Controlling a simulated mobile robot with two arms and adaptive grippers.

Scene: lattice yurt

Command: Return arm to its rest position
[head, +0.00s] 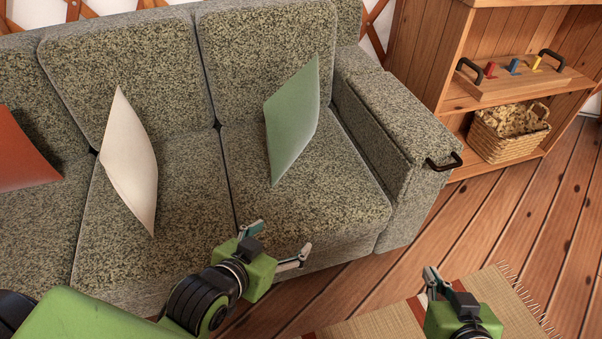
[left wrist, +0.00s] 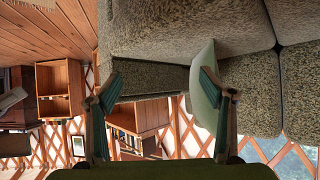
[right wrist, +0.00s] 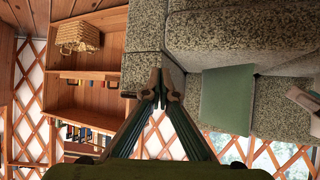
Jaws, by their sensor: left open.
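My left gripper (head: 281,240) is in front of the sofa's front edge in the head view. Its fingers are spread with nothing between them, as the left wrist view also shows (left wrist: 160,84). My right gripper (head: 432,280) is at the lower right of the head view, over the woven rug. In the right wrist view its two fingers (right wrist: 160,88) come together and hold nothing visible. My left arm comes in from the lower left of the head view; most of my right arm is out of frame.
The grey sofa (head: 305,210) carries an orange cushion (head: 22,152), a white cushion (head: 130,160) and a green cushion (head: 293,120). A wooden shelf (head: 425,50) with a wicker basket (head: 508,138) stands at right. A rug (head: 385,322) lies on the plank floor (head: 490,225).

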